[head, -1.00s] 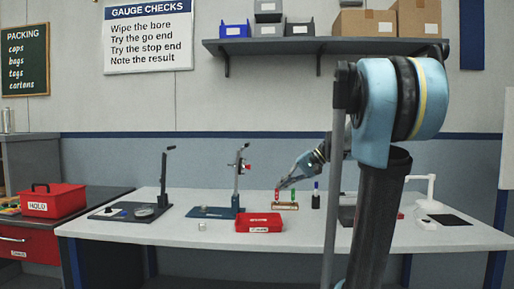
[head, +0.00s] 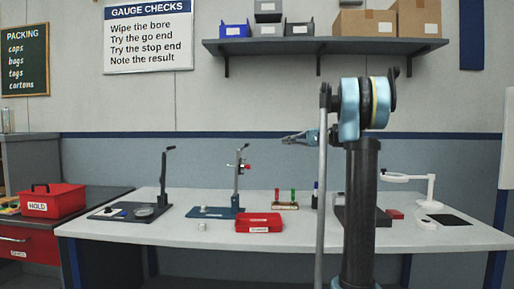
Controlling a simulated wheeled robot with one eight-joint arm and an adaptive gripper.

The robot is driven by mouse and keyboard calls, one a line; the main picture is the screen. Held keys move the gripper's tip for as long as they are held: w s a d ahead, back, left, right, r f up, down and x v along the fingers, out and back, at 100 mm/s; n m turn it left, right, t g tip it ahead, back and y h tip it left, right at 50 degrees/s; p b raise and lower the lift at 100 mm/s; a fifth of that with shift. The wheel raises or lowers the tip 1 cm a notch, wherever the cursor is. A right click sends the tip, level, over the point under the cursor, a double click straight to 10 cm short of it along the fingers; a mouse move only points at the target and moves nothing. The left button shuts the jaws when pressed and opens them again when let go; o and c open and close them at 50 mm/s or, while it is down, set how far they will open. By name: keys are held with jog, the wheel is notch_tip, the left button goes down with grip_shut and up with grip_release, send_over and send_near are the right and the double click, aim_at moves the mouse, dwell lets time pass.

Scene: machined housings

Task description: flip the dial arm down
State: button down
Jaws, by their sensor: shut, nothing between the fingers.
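My gripper (head: 286,140) is in the air above the back of the white table, pointing left, with its fingers together and nothing held. It is apart from everything on the table. To its left, an upright post with a small black arm and red parts (head: 242,168) stands on a blue base (head: 212,212). Further left, a dark base (head: 118,213) with a round pale disc (head: 144,211) carries an upright dark lever (head: 163,182) with a black end angled up to the right. I cannot tell for certain which of these is the dial arm; both stand up.
A small rack with red and green pieces (head: 286,205) is below my gripper. The table's (head: 150,240) front left is clear.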

jog(key=a+f, duration=0.1)
jog(key=a, duration=1.3)
jog(key=shift+w+f, duration=0.2)
jog(key=shift+f, duration=0.05)
